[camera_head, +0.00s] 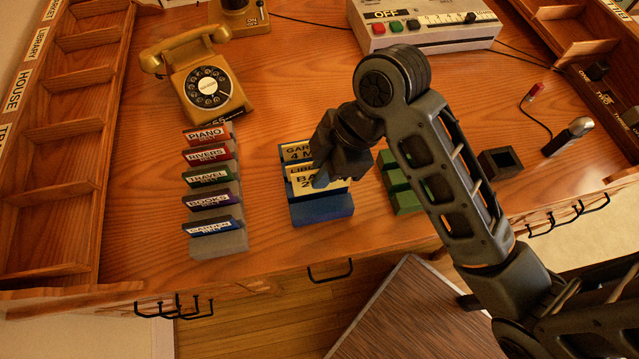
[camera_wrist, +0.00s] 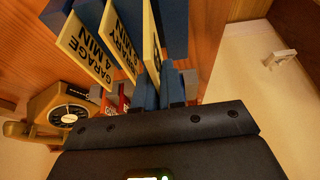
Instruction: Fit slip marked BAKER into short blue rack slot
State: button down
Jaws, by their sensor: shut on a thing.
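The short blue rack (camera_head: 322,210) stands on the wooden desk, in the middle of the head view. Two cream slips stand in its rear part: one reading GARAGE 4 MIN (camera_head: 293,150) and one starting LIBR (camera_head: 295,169). My gripper (camera_head: 322,180) is shut on the cream slip starting BA (camera_head: 305,187), at the front of the rack; the fingers cover the rest of its word. In the wrist view this slip (camera_wrist: 152,45) shows nearly edge-on between the fingertips (camera_wrist: 170,88). I cannot tell whether its lower edge is inside a slot.
A grey rack (camera_head: 220,243) with several coloured slips stands to the left. A green rack (camera_head: 405,200) is close at right, partly behind my arm. A yellow telephone (camera_head: 205,85) and a white button box (camera_head: 425,25) stand behind. Bare desk lies between the racks.

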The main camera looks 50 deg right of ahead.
jog(key=shift+a+f, duration=0.2)
jog(key=shift+a, duration=0.1)
jog(key=shift+f, duration=2.05)
jog(key=shift+f, duration=0.1)
jog(key=c, duration=1.2)
grip_release()
jog(key=shift+c, duration=0.2)
jog(key=p+v, duration=0.3)
jog(key=v, duration=0.9)
jog(key=shift+r, duration=0.25)
